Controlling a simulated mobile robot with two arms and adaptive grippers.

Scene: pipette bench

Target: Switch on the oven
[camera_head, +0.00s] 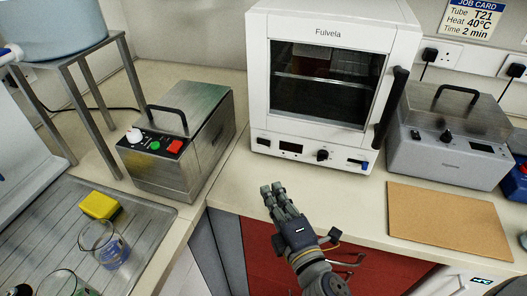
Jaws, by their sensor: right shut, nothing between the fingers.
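The white oven (400,50), marked Fulvela, stands at the back centre of the bench. Its glass door (325,85) is shut, with a black handle (391,108) on the right. The front panel below holds a small dark piece (263,142) at the left, a dark display (291,147), a black knob (322,155) and a blue-marked part (364,165) at the right. My right gripper (272,190) is shut and empty, in front of and below the panel, apart from it.
A steel box (215,115) with coloured buttons stands left of the oven; a grey lidded device (425,155) stands right. A brown board (450,220) lies in front of that device. A yellow sponge (99,205) and glass beakers (98,236) are on the left tray. A job card (470,18) hangs behind.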

